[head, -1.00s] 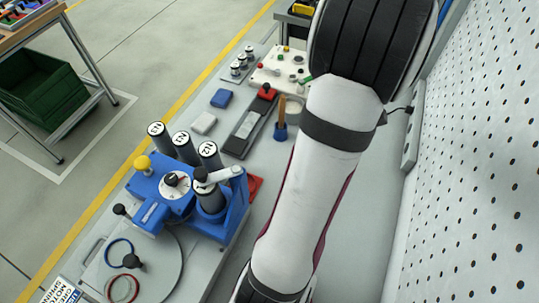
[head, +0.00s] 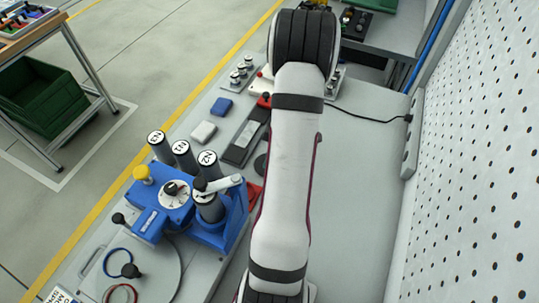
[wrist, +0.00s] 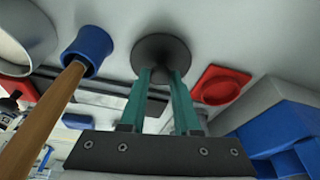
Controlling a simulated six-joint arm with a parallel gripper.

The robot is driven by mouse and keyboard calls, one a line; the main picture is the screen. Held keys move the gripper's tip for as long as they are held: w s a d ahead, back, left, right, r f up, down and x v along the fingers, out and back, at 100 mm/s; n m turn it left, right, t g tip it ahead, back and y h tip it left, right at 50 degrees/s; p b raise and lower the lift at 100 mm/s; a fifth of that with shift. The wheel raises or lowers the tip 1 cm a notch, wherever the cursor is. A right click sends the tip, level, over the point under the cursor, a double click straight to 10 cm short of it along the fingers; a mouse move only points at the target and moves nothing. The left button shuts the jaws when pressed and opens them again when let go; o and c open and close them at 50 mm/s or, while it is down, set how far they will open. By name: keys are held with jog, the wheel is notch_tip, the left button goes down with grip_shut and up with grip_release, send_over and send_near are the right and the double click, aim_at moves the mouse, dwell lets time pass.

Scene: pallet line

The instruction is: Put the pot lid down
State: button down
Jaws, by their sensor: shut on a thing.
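The pot lid shows in the wrist view as a dark grey round disc (wrist: 160,50). My gripper (wrist: 161,76), with teal fingers, is shut on its middle. In the head view the dark edge of a disc, likely the lid (head: 261,166), shows left of my arm, between the red tray and the black plate. My gripper is hidden behind my arm there. The lid is over the grey bench top; I cannot tell whether it touches it.
A blue fixture (head: 175,205) with several cylinders stands front left. Bench right of my arm (head: 365,160) is clear.

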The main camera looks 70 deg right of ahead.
jog(key=c, duration=0.6)
grip_release()
jog(key=shift+f, duration=0.1)
jog(key=shift+c, duration=0.2)
jog(key=v, duration=1.2)
